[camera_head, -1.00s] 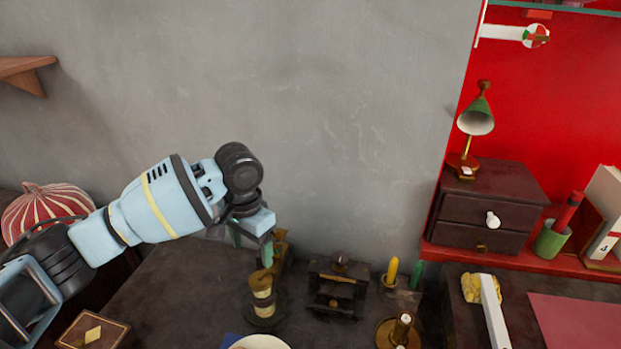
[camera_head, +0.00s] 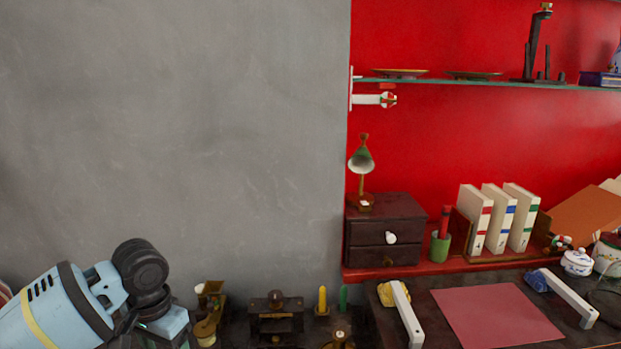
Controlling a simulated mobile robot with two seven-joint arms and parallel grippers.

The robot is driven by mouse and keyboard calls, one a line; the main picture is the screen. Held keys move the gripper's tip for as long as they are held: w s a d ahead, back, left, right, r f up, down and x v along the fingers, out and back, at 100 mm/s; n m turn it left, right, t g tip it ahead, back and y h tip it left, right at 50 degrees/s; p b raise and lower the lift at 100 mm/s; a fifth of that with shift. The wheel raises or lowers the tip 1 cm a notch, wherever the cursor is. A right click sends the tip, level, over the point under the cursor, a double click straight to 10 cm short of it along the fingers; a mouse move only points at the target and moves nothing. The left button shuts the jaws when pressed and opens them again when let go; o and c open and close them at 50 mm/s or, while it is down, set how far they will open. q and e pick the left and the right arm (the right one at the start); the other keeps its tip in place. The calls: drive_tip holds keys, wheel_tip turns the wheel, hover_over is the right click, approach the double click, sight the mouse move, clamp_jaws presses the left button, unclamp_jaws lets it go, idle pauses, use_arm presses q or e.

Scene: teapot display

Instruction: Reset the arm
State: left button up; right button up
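My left arm comes in at the lower left. Its gripper (camera_head: 165,336) is at the bottom edge, pointing down, left of a small brass and wood item (camera_head: 208,312). The fingertips are cut off or too dark to read, so I cannot tell whether it is open or holds anything. My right arm and gripper are not in view.
A dark box (camera_head: 275,318) and two candles, yellow (camera_head: 322,299) and green (camera_head: 343,297), stand right of the gripper. A drawer cabinet (camera_head: 375,238) with a lamp (camera_head: 361,160), binders (camera_head: 497,215) and a lidded white pot (camera_head: 577,263) are further right. The grey wall (camera_head: 170,110) is bare.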

use_arm(q)
drive_tip(key=s+d+f+m+h, duration=0.2)
drive_tip(key=s+d+f+m, duration=0.1)
drive_tip(key=s+d+f, duration=1)
drive_tip(key=s+f+n+h, duration=0.1)
drive_tip(key=s+f, duration=0.5)
drive_tip(key=s, duration=0.4)
drive_tip(key=s+a+n+y, duration=0.15)
drive_tip(key=s+a, duration=0.35)
drive_tip(key=s, duration=0.5)
drive_tip(key=s+a+n+y, duration=0.15)
drive_tip(key=s+a, duration=0.35)
drive_tip(key=s, duration=0.5)
drive_tip(key=w+d+f+t+h+p, duration=0.2)
drive_tip(key=w+f+t, duration=0.3)
drive_tip(key=w+t, duration=0.3)
drive_tip(key=shift+w+d+f+n+t+p, duration=0.4)
drive_tip(key=shift+w+d+p, duration=0.15)
drive_tip(key=shift+d+p, duration=0.1)
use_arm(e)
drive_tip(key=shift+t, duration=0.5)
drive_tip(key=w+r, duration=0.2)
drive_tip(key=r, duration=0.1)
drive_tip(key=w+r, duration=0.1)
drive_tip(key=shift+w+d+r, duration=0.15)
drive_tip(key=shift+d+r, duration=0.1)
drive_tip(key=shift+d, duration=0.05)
